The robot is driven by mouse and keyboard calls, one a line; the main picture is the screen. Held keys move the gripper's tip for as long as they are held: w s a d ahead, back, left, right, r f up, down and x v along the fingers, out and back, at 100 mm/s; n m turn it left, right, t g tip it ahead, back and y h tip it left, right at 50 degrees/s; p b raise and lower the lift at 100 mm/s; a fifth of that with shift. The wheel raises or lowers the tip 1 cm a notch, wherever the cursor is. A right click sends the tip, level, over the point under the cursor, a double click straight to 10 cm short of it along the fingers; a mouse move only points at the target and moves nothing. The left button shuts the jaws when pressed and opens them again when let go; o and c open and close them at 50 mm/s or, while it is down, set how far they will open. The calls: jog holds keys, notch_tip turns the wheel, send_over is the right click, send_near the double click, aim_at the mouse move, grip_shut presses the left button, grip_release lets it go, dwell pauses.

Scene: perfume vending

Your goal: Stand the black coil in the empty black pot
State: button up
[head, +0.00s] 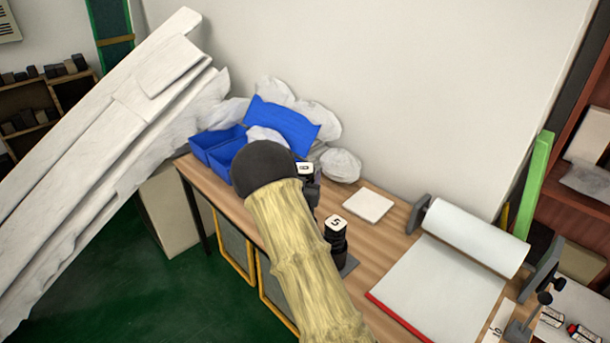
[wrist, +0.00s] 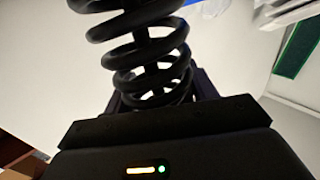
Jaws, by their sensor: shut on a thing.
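In the wrist view the black coil (wrist: 140,52) rises from between the dark fingers of my gripper (wrist: 157,92). My gripper is shut on its lower part, and the coil's top runs out of the picture. In the head view my own arm covers most of the gripper and I cannot make out the coil. A black item with a white top marked 5 (head: 336,233) stands on the table to the right of my arm. A small dark item with a white label (head: 304,168) shows just past my arm's end. I cannot pick out the empty black pot.
The wooden table (head: 385,247) holds blue bins (head: 217,143), a flat white block (head: 367,205) and a white paper roll (head: 474,235) with its sheet drawn forward. Pale bags (head: 340,165) lie at the back. A large white bundle (head: 110,150) leans at the left.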

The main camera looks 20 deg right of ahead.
jog(key=shift+d+f+b, duration=0.1)
jog(key=shift+f+b, duration=0.75)
jog(key=shift+f, duration=0.7)
jog(key=shift+f+b, duration=2.7)
jog(key=shift+f, duration=0.25)
jog(key=o, duration=1.1)
jog(key=shift+o, duration=0.2)
jog(key=shift+s, duration=0.1)
jog(key=b+v, duration=0.1)
jog(key=v, duration=1.6)
jog(key=shift+s+a, duration=0.15)
jog(key=shift+a, duration=0.15)
